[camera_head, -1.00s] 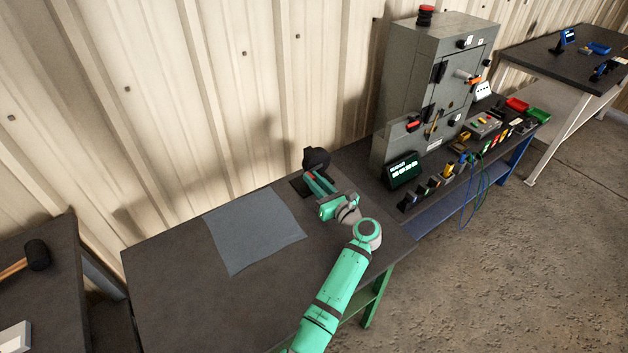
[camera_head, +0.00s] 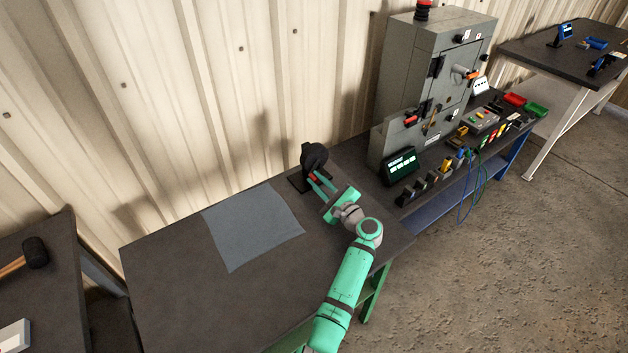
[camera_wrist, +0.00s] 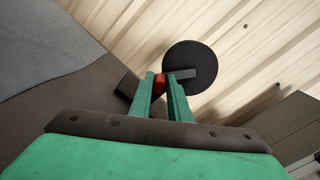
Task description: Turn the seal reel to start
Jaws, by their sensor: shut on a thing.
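The seal reel (camera_head: 314,155) is a black disc standing upright on a small dark base (camera_head: 298,184) at the back of the near bench, by the wall. In the wrist view the reel (camera_wrist: 201,59) shows its round face with a dark bar across it. A small red part (camera_wrist: 160,82) sits beside the bar, between the fingers. My gripper (camera_head: 314,179) reaches the reel from the front. In the wrist view its two green fingers (camera_wrist: 164,80) are shut on a part of the reel at the bar and red piece. The exact contact is partly hidden by the fingers.
A grey-blue mat (camera_head: 252,226) lies on the bench left of the reel. A dark display (camera_head: 400,166) and a grey cabinet (camera_head: 405,90) stand to the right. The corrugated wall (camera_head: 200,90) is close behind the reel. The bench's front left is clear.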

